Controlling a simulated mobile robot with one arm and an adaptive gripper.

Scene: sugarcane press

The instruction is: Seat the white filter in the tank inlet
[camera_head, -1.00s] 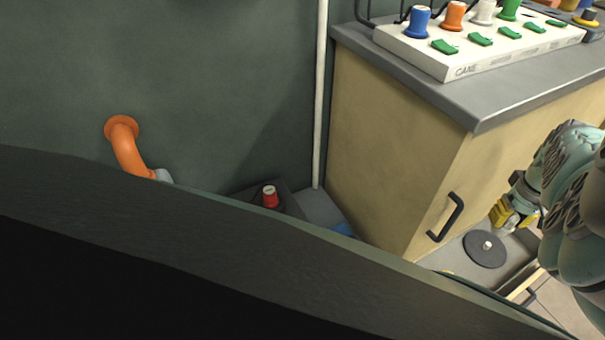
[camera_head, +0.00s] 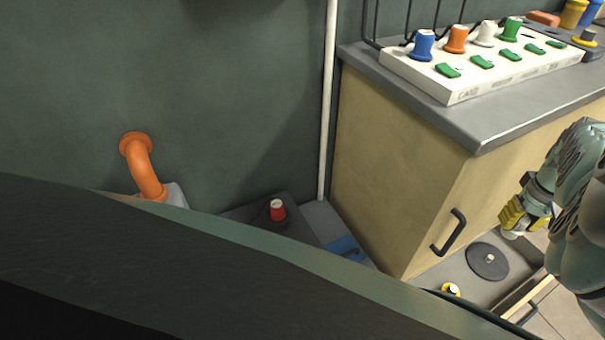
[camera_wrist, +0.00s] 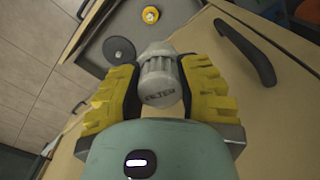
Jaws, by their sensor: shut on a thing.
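My gripper (camera_head: 517,215) is at the right of the head view, in front of the tan cabinet. In the wrist view its yellow fingers (camera_wrist: 160,90) are shut on the white filter (camera_wrist: 158,76), a whitish ribbed piece with the word FILTER on it. In the head view the filter is mostly hidden by the fingers. The tank inlet cannot be made out for certain in either view. An orange pipe (camera_head: 143,165) bends down from the wall at the left to a grey-white piece (camera_head: 175,196).
The tan cabinet (camera_head: 400,165) has a black handle (camera_head: 449,232) close to my gripper. An open drawer (camera_head: 468,279) below holds a dark disc (camera_head: 487,261) and a yellow piece (camera_head: 451,289). A red cap (camera_head: 277,209) stands near the wall. A dark edge blocks the lower left.

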